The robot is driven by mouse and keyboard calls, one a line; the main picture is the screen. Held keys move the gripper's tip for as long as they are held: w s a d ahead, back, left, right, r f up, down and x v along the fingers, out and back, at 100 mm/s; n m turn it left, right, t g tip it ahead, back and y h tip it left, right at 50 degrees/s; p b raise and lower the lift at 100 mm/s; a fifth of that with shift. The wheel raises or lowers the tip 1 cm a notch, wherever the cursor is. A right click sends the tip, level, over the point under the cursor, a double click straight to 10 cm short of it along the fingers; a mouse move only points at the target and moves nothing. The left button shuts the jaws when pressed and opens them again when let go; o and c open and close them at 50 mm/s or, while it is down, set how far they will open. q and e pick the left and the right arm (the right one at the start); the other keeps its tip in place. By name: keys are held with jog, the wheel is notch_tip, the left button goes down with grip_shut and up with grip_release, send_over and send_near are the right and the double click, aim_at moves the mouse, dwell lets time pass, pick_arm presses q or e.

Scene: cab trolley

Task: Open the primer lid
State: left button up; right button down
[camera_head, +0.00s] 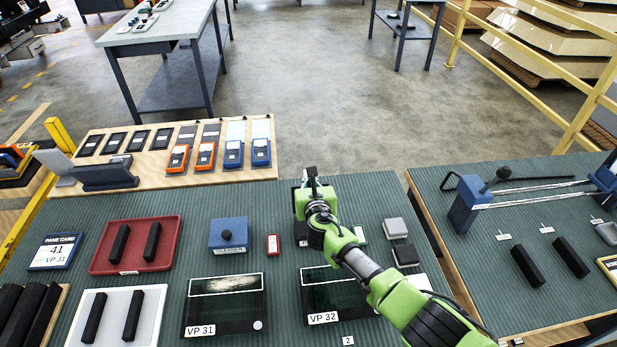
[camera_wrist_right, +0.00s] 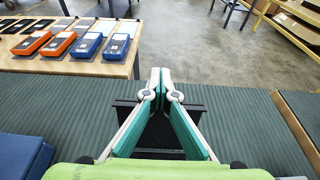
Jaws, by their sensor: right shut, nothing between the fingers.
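My right gripper (camera_head: 311,175) reaches in from the lower right over the green ribbed bench. In the right wrist view its two teal-and-white fingers (camera_wrist_right: 160,78) meet at the tips, with nothing between them. A dark box-like thing (camera_wrist_right: 127,105) shows behind and below the fingers there. In the head view a dark thing (camera_head: 300,235) shows beside my wrist, mostly hidden by it. No label reading primer is legible, so I cannot tell for certain which thing is the primer or how its lid stands. My left gripper is not in view.
A blue box with a black knob (camera_head: 228,235) and a small red box (camera_head: 273,244) stand left of my arm. Panels VP 31 (camera_head: 222,310) and VP 32 (camera_head: 318,295) lie in front. A wooden board (camera_head: 215,178) with orange and blue devices stands behind.

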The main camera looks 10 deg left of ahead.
jog(key=shift+s+d+f, duration=0.2)
jog(key=shift+d+f, duration=0.1)
jog(key=shift+f, duration=0.45)
jog(key=shift+s+d, duration=0.2)
jog(key=shift+s, duration=0.4)
jog(key=r+v, duration=0.1)
jog(key=v, duration=0.9)
jog(key=shift+s+a+r, duration=0.15)
jog(key=shift+a+r, duration=0.1)
jog(key=shift+r, duration=0.15)
